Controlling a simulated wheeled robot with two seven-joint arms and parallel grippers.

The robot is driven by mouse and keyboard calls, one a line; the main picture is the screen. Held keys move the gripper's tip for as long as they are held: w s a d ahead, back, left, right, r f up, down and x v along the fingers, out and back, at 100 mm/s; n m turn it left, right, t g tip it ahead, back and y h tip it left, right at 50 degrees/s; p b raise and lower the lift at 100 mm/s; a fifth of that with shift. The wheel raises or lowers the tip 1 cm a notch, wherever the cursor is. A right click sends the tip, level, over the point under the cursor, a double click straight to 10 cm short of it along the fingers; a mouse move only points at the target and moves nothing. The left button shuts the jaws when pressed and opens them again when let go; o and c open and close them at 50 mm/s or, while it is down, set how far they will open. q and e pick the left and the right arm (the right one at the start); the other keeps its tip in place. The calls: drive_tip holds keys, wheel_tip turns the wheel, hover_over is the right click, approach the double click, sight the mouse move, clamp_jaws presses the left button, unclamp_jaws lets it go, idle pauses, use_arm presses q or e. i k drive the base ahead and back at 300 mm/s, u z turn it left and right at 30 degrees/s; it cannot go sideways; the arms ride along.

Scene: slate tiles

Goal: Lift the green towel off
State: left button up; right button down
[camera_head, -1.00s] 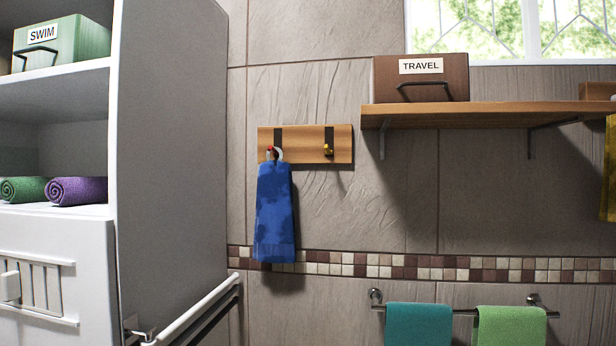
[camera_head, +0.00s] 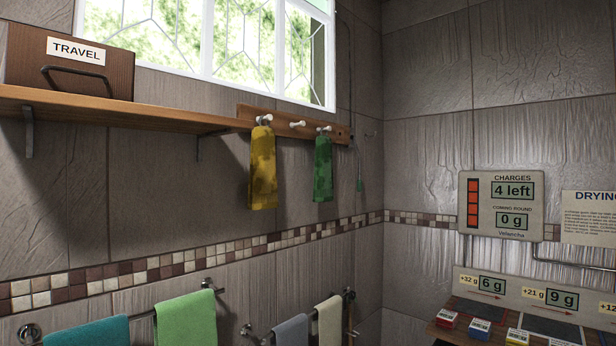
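A dark green patterned towel (camera_head: 323,168) hangs from a white peg on the wooden peg board (camera_head: 282,122) below the window. A lighter green towel (camera_head: 186,322) is draped over a metal rail at the lower left, beside a teal towel (camera_head: 88,333). Neither of my grippers is in view.
A wooden shelf (camera_head: 120,107) with a brown TRAVEL box (camera_head: 70,67) is at the upper left. Grey (camera_head: 291,330) and cream (camera_head: 329,318) towels hang lower down. At right are a "4 left" CHARGES panel (camera_head: 502,205) and a counter with small boxes (camera_head: 480,328).

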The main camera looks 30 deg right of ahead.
sight(322, 182)
drive_tip(key=z, duration=0.55)
drive_tip(key=k, duration=0.65)
drive_tip(key=z, duration=1.2)
drive_tip(key=i, duration=0.75)
drive_tip(key=z, duration=0.8)
drive_tip(key=i, duration=0.95)
drive_tip(key=u, duration=0.6)
drive_tip(key=i, duration=0.9)
drive_tip(key=u, duration=0.6)
